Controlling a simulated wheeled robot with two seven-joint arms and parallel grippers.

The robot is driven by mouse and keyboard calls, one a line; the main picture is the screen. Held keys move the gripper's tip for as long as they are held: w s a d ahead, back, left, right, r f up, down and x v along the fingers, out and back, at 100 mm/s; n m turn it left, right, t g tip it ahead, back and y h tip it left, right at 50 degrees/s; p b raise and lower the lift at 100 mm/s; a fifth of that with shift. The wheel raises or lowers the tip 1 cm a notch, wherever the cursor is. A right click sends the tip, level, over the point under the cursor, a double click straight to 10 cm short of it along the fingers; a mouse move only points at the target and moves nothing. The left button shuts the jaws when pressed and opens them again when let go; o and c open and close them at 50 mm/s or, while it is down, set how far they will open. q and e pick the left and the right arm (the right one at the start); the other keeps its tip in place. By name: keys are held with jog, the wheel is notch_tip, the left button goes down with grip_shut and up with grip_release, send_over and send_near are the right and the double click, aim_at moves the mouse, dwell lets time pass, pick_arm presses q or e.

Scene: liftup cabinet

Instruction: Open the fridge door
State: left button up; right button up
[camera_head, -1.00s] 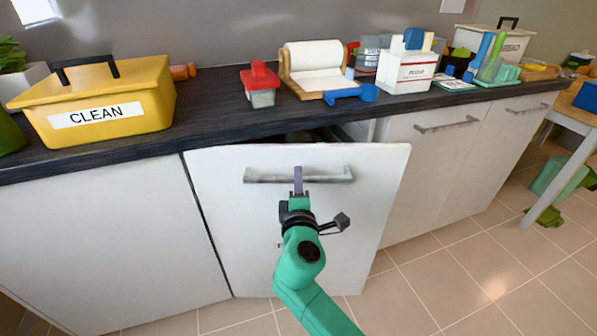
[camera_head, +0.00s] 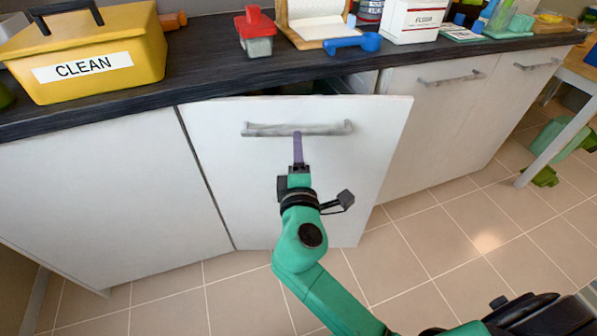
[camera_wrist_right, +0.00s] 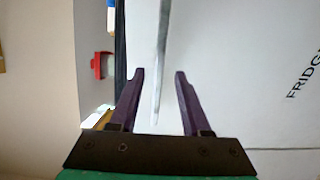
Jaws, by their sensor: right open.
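The fridge door (camera_head: 230,170) is a white front panel under the dark counter, standing partly open with a dark gap along its top. Its grey bar handle (camera_head: 325,129) runs across near the top edge. My right gripper (camera_head: 298,136) is at the middle of the handle, its tips near the bar's lower edge. In the right wrist view, the open purple fingers (camera_wrist_right: 160,74) stand on either side of the handle (camera_wrist_right: 163,55), with gaps to both. The lettering "FRIDG" shows on the door (camera_wrist_right: 230,95) there, its end cut off. My left gripper is not in view.
The dark counter (camera_head: 203,66) above holds a yellow CLEAN box (camera_head: 150,50), a red-lidded container (camera_head: 255,35) and a blue scoop (camera_head: 352,44). White cabinet fronts flank the door, the right one (camera_head: 425,125) with a handle. The tiled floor (camera_head: 230,290) in front looks clear.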

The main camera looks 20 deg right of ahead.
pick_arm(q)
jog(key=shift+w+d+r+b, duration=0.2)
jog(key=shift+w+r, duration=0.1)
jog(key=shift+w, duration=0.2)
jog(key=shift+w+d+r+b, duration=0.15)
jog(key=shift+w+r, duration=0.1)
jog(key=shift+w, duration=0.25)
pick_arm(e)
jog(key=v, duration=0.8)
jog(key=shift+s, duration=0.2)
